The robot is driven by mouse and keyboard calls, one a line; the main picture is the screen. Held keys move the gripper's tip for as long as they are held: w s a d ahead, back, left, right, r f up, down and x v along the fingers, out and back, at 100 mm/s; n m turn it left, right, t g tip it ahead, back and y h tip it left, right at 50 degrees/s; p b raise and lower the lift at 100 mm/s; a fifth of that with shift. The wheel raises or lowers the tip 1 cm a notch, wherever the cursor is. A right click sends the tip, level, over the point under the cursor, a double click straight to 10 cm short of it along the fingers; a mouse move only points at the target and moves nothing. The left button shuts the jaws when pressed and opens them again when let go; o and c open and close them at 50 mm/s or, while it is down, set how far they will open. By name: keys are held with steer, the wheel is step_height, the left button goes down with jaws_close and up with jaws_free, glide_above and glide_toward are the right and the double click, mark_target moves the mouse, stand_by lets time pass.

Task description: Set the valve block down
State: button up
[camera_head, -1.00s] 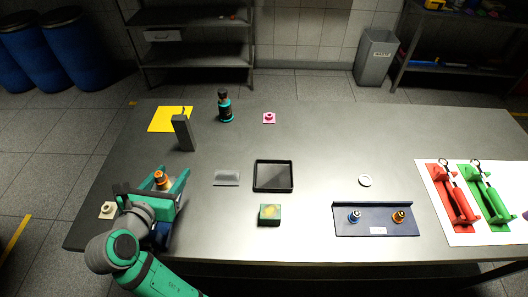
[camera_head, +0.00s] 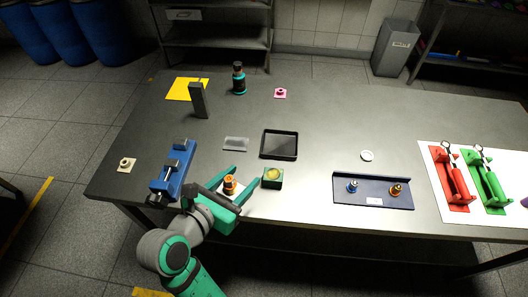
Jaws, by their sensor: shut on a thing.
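My gripper (camera_head: 239,190) is at the front of the table, right of the blue vise and left of the green block. Its two green fingers are shut on a light block with an orange knob on top, which I take as the valve block (camera_head: 229,186). The block looks upright, and the fingers hide part of its sides. I cannot tell whether its underside touches the table. The blue vise (camera_head: 173,172) stands empty to the left.
A green block (camera_head: 272,178) with a yellow spot stands close to the right of my gripper. A black-rimmed tray (camera_head: 279,157) and a grey plate (camera_head: 236,144) lie behind. A navy rack (camera_head: 373,203) stands further right. The steel table (camera_head: 320,120) has bare room behind.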

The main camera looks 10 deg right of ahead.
steer(key=w+f, duration=0.4)
steer(key=w, duration=0.5)
glide_above(240, 169)
steer(key=s, duration=0.1)
step_height(240, 169, down, 5)
steer(key=shift+r, duration=0.15)
steer(key=shift+w+f, duration=0.35)
steer(key=shift+f, duration=0.2)
step_height(240, 169, down, 3)
steer(key=shift+a+r, duration=0.1)
steer(key=shift+w+f, duration=0.15)
steer(key=shift+f, duration=0.05)
